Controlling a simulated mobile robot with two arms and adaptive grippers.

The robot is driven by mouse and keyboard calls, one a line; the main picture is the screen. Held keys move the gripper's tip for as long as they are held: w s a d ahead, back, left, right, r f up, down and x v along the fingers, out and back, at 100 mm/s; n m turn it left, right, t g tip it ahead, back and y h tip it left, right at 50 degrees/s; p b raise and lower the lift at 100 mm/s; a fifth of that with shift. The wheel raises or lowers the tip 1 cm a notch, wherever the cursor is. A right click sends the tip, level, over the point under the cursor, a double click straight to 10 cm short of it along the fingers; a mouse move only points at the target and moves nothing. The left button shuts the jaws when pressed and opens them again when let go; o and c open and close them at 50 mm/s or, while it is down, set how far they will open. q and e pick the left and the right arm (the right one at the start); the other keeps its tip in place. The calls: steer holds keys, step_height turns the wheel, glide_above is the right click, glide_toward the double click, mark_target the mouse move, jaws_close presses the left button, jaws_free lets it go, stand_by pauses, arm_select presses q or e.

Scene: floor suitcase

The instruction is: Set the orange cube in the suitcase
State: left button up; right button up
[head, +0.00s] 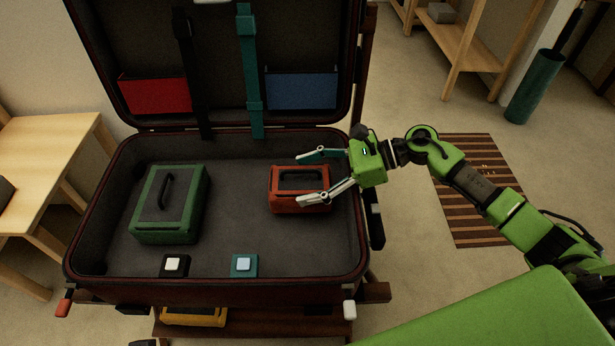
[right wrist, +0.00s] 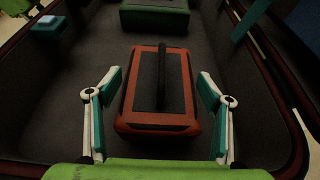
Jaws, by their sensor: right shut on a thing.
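The orange cube (head: 291,199) looks like an orange box with a dark top and a dark handle. It is inside the open suitcase (head: 110,185), in the right part of its lower half, at or close above the grey floor; I cannot tell if it touches. My right gripper (head: 302,180) reaches in over the suitcase's right wall and is shut on the orange cube, one finger on each side. In the right wrist view the cube (right wrist: 138,119) sits between the fingers (right wrist: 159,82). My left gripper is out of view.
A green box (head: 170,205) with a handle lies in the suitcase's left part. The grey floor between the boxes is clear. The lid stands open behind, with red (head: 155,96) and blue (head: 302,91) pockets. A yellow box (head: 193,317) is below the suitcase.

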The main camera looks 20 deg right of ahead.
steer(key=shift+f, duration=0.1)
steer(key=o, duration=1.4)
steer(key=shift+d+r+p, duration=0.1)
steer(key=shift+r+p, duration=0.85)
steer(key=shift+p, duration=0.15)
steer(key=v, duration=1.1)
steer(key=shift+s+d+f+b, duration=0.1)
steer(key=shift+d+f+b, duration=0.05)
steer(key=shift+d+b, duration=0.2)
